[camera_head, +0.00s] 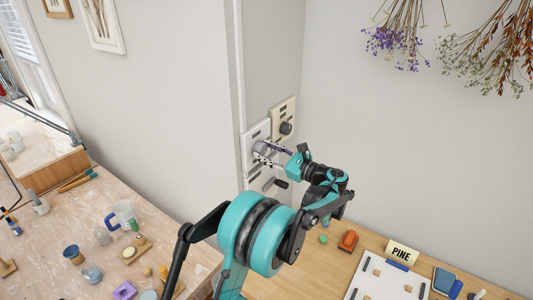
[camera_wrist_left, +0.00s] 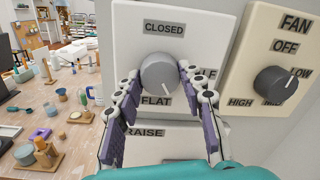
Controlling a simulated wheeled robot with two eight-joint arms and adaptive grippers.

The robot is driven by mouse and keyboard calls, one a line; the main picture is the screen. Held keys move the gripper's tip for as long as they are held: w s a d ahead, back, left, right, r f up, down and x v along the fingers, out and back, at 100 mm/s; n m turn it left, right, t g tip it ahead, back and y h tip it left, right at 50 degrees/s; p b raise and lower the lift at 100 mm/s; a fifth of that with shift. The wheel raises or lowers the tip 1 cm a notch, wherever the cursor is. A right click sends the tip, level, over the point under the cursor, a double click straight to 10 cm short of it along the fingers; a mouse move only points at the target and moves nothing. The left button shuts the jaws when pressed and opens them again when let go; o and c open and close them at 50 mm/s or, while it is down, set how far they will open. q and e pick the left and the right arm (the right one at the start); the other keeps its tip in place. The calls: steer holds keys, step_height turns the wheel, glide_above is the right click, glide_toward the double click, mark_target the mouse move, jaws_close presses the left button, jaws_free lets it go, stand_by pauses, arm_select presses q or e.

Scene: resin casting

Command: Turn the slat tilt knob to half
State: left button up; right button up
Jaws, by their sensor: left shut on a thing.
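The slat tilt knob is a round grey knob (camera_wrist_left: 159,70) on a white wall panel (camera_wrist_left: 205,35). The panel reads CLOSED above the knob, FLAT below it, and a partly covered label ending in LF at its right. My left gripper (camera_wrist_left: 159,76) is shut on the knob, one finger on each side. In the head view, my left gripper (camera_head: 263,153) reaches the panel (camera_head: 255,131) on the narrow wall, and its fingers partly hide the knob. My right gripper is not in view.
A cream FAN panel (camera_wrist_left: 260,45) with a dark knob (camera_wrist_left: 276,85) sits close at the right. A panel marked RAISE (camera_wrist_left: 150,133) is just below. A wooden bench (camera_head: 345,282) with a PINE block (camera_head: 402,254) and small items stands below right; a cluttered worktable (camera_head: 75,215) is at left.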

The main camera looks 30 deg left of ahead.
arm_select(q)
steer(key=n, duration=0.5)
steer(key=shift+n, duration=0.4)
steer(key=n, duration=0.6)
steer(key=shift+g+b, duration=0.3)
steer(key=shift+b, duration=0.1)
steer(key=o, duration=1.2)
steer(key=shift+c, duration=0.2)
steer(key=d, duration=1.2)
steer(key=shift+s+f, duration=0.35)
steer(key=shift+s, duration=0.05)
